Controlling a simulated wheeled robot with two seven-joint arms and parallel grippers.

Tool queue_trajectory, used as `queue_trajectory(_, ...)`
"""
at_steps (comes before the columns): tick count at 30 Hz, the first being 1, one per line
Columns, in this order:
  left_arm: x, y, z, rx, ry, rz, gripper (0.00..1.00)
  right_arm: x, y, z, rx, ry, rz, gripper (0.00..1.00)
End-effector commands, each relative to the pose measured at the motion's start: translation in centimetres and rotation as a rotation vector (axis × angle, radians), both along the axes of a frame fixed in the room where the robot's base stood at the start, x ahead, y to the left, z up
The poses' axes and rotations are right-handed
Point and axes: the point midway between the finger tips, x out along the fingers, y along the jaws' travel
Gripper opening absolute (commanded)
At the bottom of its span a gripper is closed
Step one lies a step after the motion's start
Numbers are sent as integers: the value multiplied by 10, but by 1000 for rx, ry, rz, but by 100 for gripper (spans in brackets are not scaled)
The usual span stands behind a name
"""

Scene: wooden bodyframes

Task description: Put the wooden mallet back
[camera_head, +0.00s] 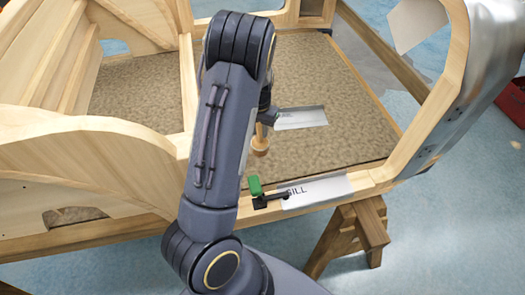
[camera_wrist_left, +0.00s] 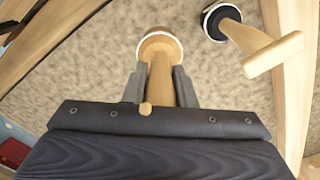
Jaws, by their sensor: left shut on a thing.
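The wooden mallet (camera_head: 260,146) hangs under my left gripper (camera_head: 263,120) in the head view, above the brown floor panel of the wooden frame. In the left wrist view my left gripper (camera_wrist_left: 158,88) is shut on the mallet's pale wooden shaft, and its rounded end (camera_wrist_left: 160,45) with a light rim lies beyond the fingertips. A small wooden stub shows at the gripper's palm. My left arm hides part of the frame in the head view. My right gripper is not in view.
A second wooden tool (camera_wrist_left: 272,55) with a crosspiece and a dark round end shows in the wrist view. A green-and-black clamp (camera_head: 256,188) and a plate marked SILL (camera_head: 318,191) sit on the front rail. Another metal plate (camera_head: 301,117) lies behind. A wooden trestle (camera_head: 350,236) stands below.

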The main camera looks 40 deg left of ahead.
Motion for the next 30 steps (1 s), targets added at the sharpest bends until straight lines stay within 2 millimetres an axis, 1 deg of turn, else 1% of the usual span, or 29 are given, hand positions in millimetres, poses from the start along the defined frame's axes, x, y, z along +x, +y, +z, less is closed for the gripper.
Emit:
queue_trajectory(1,-1,0,-9,1,4,0,0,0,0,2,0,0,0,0)
queue_trajectory(3,-1,0,-20,0,2,1,0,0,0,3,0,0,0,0)
queue_trajectory(10,-1,0,-39,0,2,0,0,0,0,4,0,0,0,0)
queue_trajectory(15,-1,0,-63,0,2,0,0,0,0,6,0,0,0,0)
queue_trajectory(17,-1,0,-67,1,1,0,0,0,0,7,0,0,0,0)
queue_trajectory(23,0,0,-67,1,-1,0,0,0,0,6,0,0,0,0)
queue_trajectory(27,0,0,-72,0,-1,0,0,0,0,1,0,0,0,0)
queue_trajectory(28,0,0,-70,0,-1,0,28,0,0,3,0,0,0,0)
queue_trajectory(30,0,0,-70,1,0,0,37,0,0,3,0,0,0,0)
